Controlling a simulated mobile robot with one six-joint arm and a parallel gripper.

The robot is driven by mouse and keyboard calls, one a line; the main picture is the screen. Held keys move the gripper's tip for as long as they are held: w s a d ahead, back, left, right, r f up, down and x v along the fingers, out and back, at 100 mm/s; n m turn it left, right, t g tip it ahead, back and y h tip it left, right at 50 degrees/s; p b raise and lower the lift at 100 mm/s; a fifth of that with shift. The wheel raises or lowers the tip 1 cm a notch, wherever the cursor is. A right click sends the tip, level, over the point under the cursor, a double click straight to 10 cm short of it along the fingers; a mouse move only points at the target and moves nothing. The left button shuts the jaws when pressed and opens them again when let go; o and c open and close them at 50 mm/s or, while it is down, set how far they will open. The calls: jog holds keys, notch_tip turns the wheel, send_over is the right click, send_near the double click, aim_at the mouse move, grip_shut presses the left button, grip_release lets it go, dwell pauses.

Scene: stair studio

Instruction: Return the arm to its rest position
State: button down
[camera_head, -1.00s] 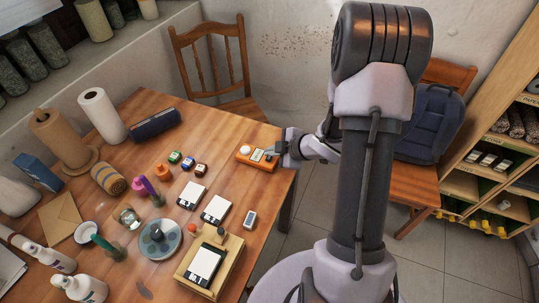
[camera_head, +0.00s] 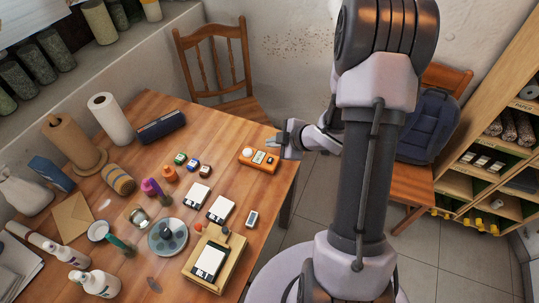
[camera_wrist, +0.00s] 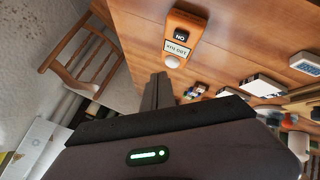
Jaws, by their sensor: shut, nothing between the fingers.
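My gripper (camera_head: 276,141) is at the table's right edge in the head view, just above and beside the orange device (camera_head: 259,160). Its fingers are shut with nothing between them. In the wrist view the closed fingers (camera_wrist: 157,92) point toward the orange device (camera_wrist: 183,36), which has a round white knob, a small display and a dark switch marked "ON". The gripper looks apart from the device. My arm reaches in from the right of the head view, its column hiding part of the floor and wall.
The wooden table (camera_head: 232,125) holds floppy disks (camera_head: 220,209), a wooden tray (camera_head: 190,272), small ink bottles, spray bottles and paper rolls. A wooden chair (camera_head: 215,60) stands behind. A chair with a blue backpack (camera_head: 428,125) and a shelf (camera_head: 500,140) stand at right.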

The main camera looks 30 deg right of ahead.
notch_tip(320, 180, up, 14)
jog(key=d+m+h, duration=0.2)
jog(key=m+h, duration=0.3)
jog(key=m, duration=0.2)
jog(key=s+a+r+m+h, duration=0.1)
jog(key=s+a+r+m, duration=0.3)
jog(key=s+r, duration=0.15)
jog(key=s+a+r+m+g+y, duration=0.1)
jog(key=s+a+r+m+y, duration=0.1)
jog(key=s+a, duration=0.6)
jog(key=s+a+r+m+g+y, duration=0.1)
jog(key=s+a+r+m+y, duration=0.1)
jog(key=s+a, duration=0.6)
jog(key=shift+s+a+r+m+g+y, duration=0.2)
jog(key=shift+s+r+m+g+y, duration=0.35)
jog(key=shift+m, duration=0.65)
